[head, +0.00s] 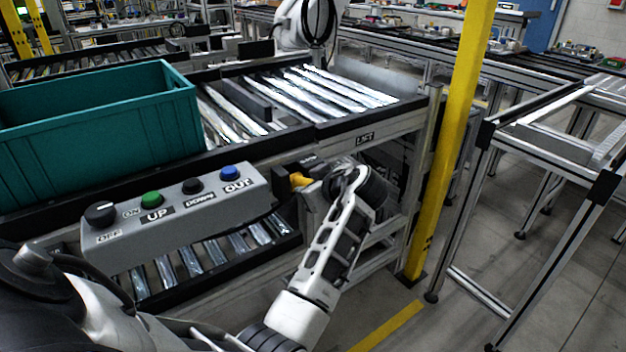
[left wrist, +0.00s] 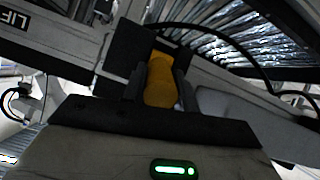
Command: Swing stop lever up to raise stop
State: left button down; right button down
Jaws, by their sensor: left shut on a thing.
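The stop lever's yellow handle (head: 299,180) sits at the front side of the conveyor, just right of the grey control box. My left gripper (head: 306,185) is at it, its arm coming up from the bottom of the head view. In the left wrist view the yellow handle (left wrist: 161,80) stands between the two dark fingers of my left gripper (left wrist: 160,85), which are shut on it. The lever's pivot and the stop itself are hidden or cannot be made out. My right gripper is not in view.
A control box (head: 180,215) with a knob and coloured buttons is left of the lever. A teal crate (head: 100,125) stands on the conveyor behind it. A yellow post (head: 450,140) rises right of my arm. A roller bed (head: 310,95) lies behind the LIFT label.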

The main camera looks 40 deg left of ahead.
pick_arm(q)
jog(key=shift+a+r+g+h+p, duration=0.1)
jog(key=shift+r+g+h+p, duration=0.3)
jog(key=shift+p, duration=0.3)
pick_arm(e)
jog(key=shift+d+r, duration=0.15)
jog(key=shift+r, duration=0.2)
pick_arm(q)
jog(key=shift+w+h, duration=0.1)
jog(key=shift+h, duration=0.2)
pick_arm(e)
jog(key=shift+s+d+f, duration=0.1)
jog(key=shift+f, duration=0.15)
pick_arm(q)
jog(key=c, duration=1.1)
grip_release()
jog(key=shift+a, duration=0.1)
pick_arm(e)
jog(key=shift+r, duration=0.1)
